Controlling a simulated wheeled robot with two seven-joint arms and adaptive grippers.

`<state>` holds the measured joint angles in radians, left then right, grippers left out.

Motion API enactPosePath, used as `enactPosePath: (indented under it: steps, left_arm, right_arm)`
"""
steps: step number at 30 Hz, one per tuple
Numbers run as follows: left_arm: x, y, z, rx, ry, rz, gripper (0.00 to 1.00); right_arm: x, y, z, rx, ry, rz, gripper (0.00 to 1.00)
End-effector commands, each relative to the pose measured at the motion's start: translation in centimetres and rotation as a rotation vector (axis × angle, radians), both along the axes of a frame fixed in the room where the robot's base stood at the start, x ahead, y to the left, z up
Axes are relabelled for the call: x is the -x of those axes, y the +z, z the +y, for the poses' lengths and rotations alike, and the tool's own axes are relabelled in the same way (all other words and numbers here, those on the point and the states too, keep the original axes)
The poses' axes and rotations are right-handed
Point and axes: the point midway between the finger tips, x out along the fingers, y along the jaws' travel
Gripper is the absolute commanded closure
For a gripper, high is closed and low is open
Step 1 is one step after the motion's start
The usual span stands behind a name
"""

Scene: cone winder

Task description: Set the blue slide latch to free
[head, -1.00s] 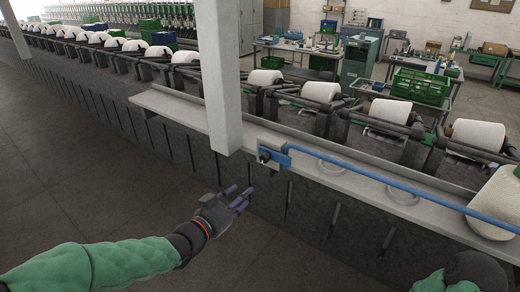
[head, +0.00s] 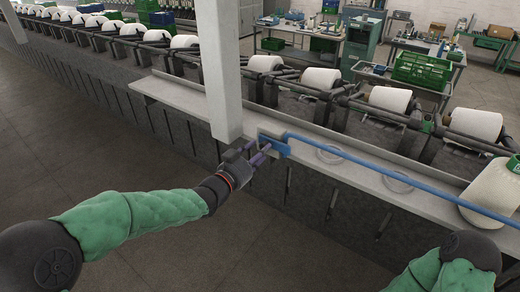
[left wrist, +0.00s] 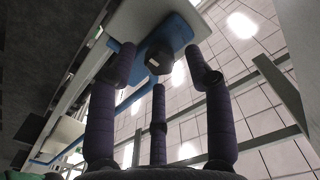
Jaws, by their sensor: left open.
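The blue slide latch (head: 280,148) sits at the front edge of the grey shelf, beside the white post, with a long blue rod running right from it. In the left wrist view its dark knob (left wrist: 160,54) stands out from the blue part (left wrist: 182,38). My left gripper (head: 262,152) is at the latch and partly covers it in the head view. In the left wrist view the gripper (left wrist: 163,68) is open, its fingers spread around the knob from below. I cannot tell whether they touch it. My right gripper is out of view.
The white post (head: 218,75) rises just left of the latch. The grey shelf (head: 345,172) holds two pale rings (head: 398,181) and a large white cone (head: 492,190) at right. Machine rollers with white packages stand behind. The floor at left is clear.

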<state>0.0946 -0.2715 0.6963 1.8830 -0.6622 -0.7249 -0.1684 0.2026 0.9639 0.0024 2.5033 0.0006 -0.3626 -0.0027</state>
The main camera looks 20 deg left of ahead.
Motion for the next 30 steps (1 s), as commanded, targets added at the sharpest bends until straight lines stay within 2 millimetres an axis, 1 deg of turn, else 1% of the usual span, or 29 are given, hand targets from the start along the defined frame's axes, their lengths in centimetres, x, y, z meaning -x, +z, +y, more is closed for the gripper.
enactPosePath:
  steps: [5, 13, 14, 15, 17, 18, 19, 26, 30]
  left_arm:
    - [-0.9, 0.0, -0.4, 0.001, -0.001, 0.001, 0.49]
    - [-1.0, -0.1, -0.4, 0.001, 0.000, 0.001, 0.49]
    - [-1.0, -0.1, -0.4, 0.001, 0.000, 0.001, 0.51]
    - [-1.0, 0.0, -0.4, 0.001, 0.000, 0.001, 0.63]
    - [-1.0, 0.0, -0.4, 0.001, 0.000, 0.001, 0.80]
    - [-1.0, 0.0, -0.4, 0.001, 0.000, 0.001, 0.91]
    - [-1.0, -0.1, -0.4, 0.001, 0.000, 0.001, 0.99]
    - [-1.1, -0.2, -0.1, 0.000, 0.000, 0.001, 1.00]
    - [-1.8, -0.4, 1.8, -0.001, 0.003, 0.000, 1.00]
  right_arm:
    - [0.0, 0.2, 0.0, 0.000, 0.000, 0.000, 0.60]
    - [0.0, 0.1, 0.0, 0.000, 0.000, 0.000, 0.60]
    - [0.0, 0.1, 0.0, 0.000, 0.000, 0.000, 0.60]
    - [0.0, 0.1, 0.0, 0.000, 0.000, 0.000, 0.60]
    - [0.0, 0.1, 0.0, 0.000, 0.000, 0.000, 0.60]
    - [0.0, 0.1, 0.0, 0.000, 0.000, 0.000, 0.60]
    - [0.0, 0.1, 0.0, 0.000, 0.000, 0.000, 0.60]
    - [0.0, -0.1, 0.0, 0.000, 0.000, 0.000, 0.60]
    - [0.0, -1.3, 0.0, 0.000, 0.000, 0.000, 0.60]
